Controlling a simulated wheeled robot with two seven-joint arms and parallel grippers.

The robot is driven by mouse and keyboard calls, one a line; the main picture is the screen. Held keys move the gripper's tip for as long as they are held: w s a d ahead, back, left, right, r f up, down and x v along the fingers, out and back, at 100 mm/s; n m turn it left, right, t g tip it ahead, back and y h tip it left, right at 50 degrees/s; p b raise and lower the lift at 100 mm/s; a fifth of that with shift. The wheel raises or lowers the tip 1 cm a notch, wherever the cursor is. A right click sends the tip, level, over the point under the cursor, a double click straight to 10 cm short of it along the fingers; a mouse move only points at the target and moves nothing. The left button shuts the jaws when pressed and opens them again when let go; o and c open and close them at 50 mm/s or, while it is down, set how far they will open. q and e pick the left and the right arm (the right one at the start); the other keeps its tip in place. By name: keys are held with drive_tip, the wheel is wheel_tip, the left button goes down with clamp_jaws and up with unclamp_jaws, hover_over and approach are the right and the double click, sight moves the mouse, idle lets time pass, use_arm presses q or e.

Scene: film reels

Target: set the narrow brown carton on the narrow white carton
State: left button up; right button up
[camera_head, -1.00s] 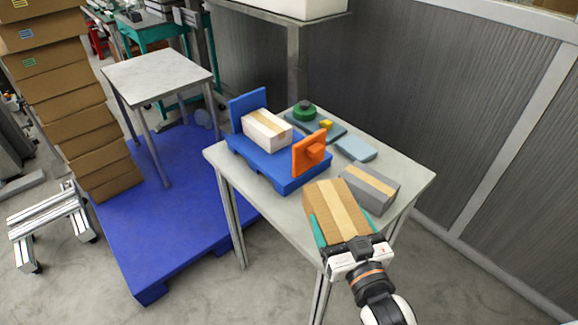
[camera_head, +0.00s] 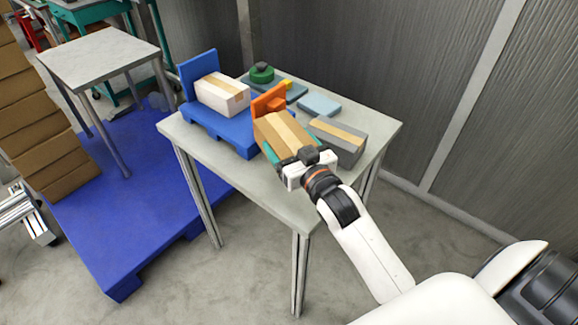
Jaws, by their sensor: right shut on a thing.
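The narrow brown carton (camera_head: 284,134), with a pale tape strip, is held by my right gripper (camera_head: 286,152) over the near part of the grey table. The gripper's teal fingers lie along the carton's sides. The narrow white carton (camera_head: 222,94), with a tan tape strip, rests on a blue pallet-like stand (camera_head: 222,122) to the left of the brown carton. The brown carton is apart from the white one in the picture. It hides part of an orange upright piece (camera_head: 268,101). My left gripper is not in view.
A grey carton (camera_head: 338,142) stands just right of the brown one. A blue upright panel (camera_head: 198,70) rises at the stand's back left. A green round object (camera_head: 262,73) and a light blue block (camera_head: 319,104) lie behind. The table's (camera_head: 215,160) front left is bare.

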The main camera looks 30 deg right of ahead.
drive_tip(key=shift+f+b, duration=0.4)
drive_tip(key=shift+f, duration=3.1)
drive_tip(key=shift+f, duration=0.15)
drive_tip(key=o, duration=1.1)
